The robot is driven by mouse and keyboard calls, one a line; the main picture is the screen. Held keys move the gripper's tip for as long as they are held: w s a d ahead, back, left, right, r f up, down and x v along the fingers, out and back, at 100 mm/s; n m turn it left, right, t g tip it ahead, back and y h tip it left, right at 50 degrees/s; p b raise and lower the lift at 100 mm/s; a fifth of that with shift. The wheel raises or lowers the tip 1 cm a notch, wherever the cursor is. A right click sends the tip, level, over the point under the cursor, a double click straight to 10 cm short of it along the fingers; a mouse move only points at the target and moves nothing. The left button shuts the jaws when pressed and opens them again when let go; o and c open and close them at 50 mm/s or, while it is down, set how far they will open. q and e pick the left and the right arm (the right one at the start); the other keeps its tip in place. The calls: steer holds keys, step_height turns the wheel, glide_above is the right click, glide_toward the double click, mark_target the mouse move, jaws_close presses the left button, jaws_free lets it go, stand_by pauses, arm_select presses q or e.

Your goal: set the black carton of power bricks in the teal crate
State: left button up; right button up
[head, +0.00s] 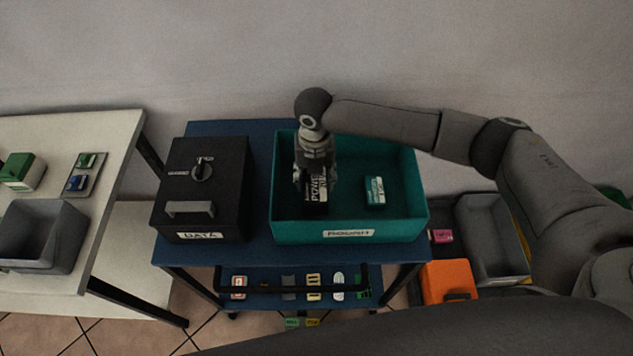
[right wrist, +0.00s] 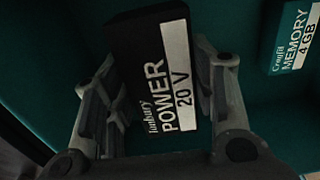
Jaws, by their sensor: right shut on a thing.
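The black carton of power bricks (right wrist: 155,75), labelled "POWER 20 V", is held between the fingers of my right gripper (right wrist: 160,100). In the head view the carton (head: 316,195) shows inside the left part of the teal crate (head: 348,237), below the gripper (head: 315,172). The crate stands on the blue cart top. I cannot tell whether the carton touches the crate floor. In the right wrist view the carton looks slightly tilted, and teal surfaces surround it. My left gripper is not in view.
A teal-and-white "MEMORY 4 GB" box (head: 375,190) lies in the crate, right of the carton. A black box labelled "DATA" (head: 207,225) stands left of the crate on the blue cart (head: 260,145). A white table (head: 110,160) is at left. Grey bin (head: 492,235) and orange box (head: 447,280) sit lower right.

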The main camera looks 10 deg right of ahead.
mark_target(315, 185)
step_height(315, 185, down, 3)
steer(key=shift+w+f, duration=0.1)
steer(key=shift+f, duration=0.1)
steer(key=o, duration=1.3)
steer(key=shift+c, duration=0.2)
step_height(315, 185, up, 12)
steer(key=shift+r+b, duration=0.2)
steer(key=shift+b, duration=0.7)
